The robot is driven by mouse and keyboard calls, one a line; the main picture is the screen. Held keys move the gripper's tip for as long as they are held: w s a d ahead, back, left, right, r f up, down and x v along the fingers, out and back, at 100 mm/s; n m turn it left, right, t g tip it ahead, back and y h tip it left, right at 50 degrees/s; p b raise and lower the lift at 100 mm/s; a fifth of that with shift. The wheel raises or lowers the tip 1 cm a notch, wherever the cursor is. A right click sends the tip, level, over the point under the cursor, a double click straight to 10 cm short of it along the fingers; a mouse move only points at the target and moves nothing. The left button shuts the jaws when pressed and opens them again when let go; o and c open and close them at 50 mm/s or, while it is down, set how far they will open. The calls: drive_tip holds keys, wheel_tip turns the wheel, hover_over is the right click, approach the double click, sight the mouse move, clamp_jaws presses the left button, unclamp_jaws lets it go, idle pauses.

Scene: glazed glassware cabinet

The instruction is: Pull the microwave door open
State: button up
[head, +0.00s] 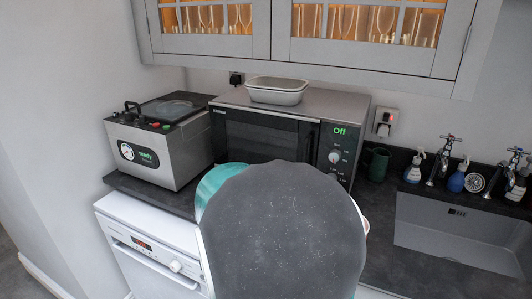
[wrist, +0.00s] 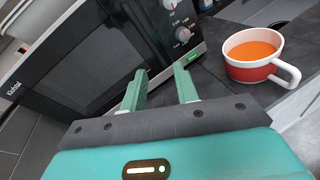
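The microwave (head: 337,170) stands on the dark counter, its display reading "Off". Its dark-windowed door (head: 250,138) looks closed. In the wrist view the microwave door (wrist: 75,70) fills the upper left, tilted in the picture, with the control knobs (wrist: 182,35) to its right. My gripper (wrist: 160,71) has two green fingers spread apart with nothing between them. They are in front of the microwave, near the door's edge by the control panel; I cannot tell whether they touch it. In the head view my own arm hides the gripper and the front lower part of the microwave.
A red and white cup (wrist: 250,72) of orange liquid stands right of my fingers. A pale dish (head: 278,92) sits on the microwave. A grey vacuum machine (head: 160,140) is at left, a green mug (head: 377,163) and sink (head: 455,235) at right. Glass-fronted cabinets (head: 365,50) hang above.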

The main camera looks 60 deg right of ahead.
drive_tip(key=d+n, duration=0.1)
drive_tip(key=d, duration=0.5)
drive_tip(key=d+n+t+h, duration=0.1)
drive_tip(key=d, duration=0.5)
drive_tip(key=d+n+h, duration=0.1)
drive_tip(key=d+n, duration=0.1)
drive_tip(key=d, duration=0.4)
drive_tip(key=shift+w+d+r, duration=0.15)
drive_tip(key=shift+w, duration=0.05)
drive_tip(key=shift+c, duration=0.4)
clamp_jaws()
